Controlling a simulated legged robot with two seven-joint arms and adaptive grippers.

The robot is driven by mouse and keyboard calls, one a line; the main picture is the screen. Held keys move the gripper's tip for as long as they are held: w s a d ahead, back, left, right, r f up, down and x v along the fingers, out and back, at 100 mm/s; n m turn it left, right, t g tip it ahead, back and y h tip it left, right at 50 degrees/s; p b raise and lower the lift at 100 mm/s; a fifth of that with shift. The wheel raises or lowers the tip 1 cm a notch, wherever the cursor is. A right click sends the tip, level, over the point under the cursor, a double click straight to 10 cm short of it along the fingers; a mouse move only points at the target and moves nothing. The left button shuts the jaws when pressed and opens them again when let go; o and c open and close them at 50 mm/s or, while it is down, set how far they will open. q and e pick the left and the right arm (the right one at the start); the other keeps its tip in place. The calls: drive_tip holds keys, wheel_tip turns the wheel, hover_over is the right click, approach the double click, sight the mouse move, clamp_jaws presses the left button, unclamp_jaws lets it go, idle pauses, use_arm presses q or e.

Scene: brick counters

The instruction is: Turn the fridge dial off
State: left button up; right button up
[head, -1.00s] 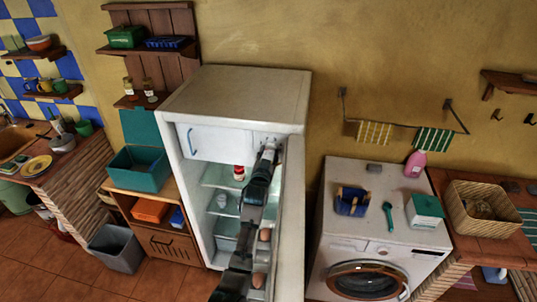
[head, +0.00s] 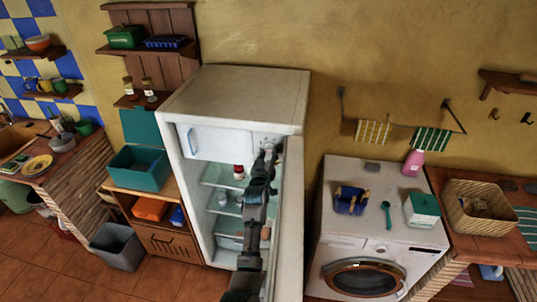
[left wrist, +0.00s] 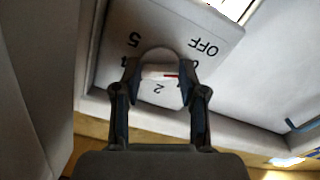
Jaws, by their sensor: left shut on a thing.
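The white fridge dial (left wrist: 160,56) sits on a pale panel marked 5, 2 and OFF, all upside down in the left wrist view; other marks are partly hidden by the fingers. A red mark on the dial's raised grip points right in that view, below the OFF mark (left wrist: 203,47). My left gripper (left wrist: 158,74) is shut on the dial's grip, one finger on each side. In the head view, my left gripper (head: 268,150) is at the upper right inside the open fridge (head: 235,92), hiding most of the dial. My right gripper is not in view.
The open fridge door (head: 290,220) stands close to the right of my left arm. Fridge shelves holding a red-capped jar (head: 238,172) lie below and left of the gripper. A washing machine (head: 345,222) stands to the right.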

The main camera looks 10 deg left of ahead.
use_arm(q)
drive_tip(key=shift+d+f, duration=0.1)
drive_tip(key=shift+f, duration=0.45)
drive_tip(key=o, duration=1.1)
drive_tip(key=shift+o, duration=0.2)
drive_tip(key=shift+w+r, duration=0.1)
drive_tip(key=shift+r, duration=0.05)
drive_tip(key=shift+r, duration=0.1)
